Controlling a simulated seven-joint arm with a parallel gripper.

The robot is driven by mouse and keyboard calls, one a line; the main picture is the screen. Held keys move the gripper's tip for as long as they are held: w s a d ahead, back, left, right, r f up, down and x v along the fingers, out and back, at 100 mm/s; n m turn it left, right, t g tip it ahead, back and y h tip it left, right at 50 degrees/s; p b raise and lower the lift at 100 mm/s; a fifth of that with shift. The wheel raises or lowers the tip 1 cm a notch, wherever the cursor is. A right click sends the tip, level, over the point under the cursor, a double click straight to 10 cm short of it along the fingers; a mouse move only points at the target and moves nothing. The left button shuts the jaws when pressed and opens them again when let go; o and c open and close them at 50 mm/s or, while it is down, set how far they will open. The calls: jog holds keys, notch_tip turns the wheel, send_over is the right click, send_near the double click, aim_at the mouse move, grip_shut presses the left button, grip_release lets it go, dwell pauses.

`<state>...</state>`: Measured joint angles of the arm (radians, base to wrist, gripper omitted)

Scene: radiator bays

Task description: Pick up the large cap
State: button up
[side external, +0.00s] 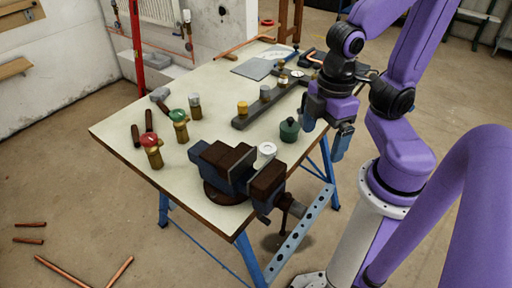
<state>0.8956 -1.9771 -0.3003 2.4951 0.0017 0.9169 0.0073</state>
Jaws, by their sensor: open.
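My gripper (326,130) is open, with its two blue fingers apart at the right edge of the workbench. A dark green, rounded piece with a small knob on top (289,131) stands on the bench just left of the gripper, apart from it. A dark bar (249,119) on the bench carries several small pieces, among them a yellow cap (243,107) and a grey cap (266,92). Which piece is the large cap I cannot tell for sure. The arm hides part of the bar's far end.
A vise (225,170) is fixed at the bench's near edge, with a white ring-shaped roll (267,149) beside it. Red-handled (151,141) and green-handled (178,116) brass valves stand at the left. Copper pipes lie on the floor.

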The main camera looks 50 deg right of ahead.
jog(key=shift+s+f, duration=0.1)
jog(key=shift+s, duration=0.1)
jog(key=shift+c, duration=1.1)
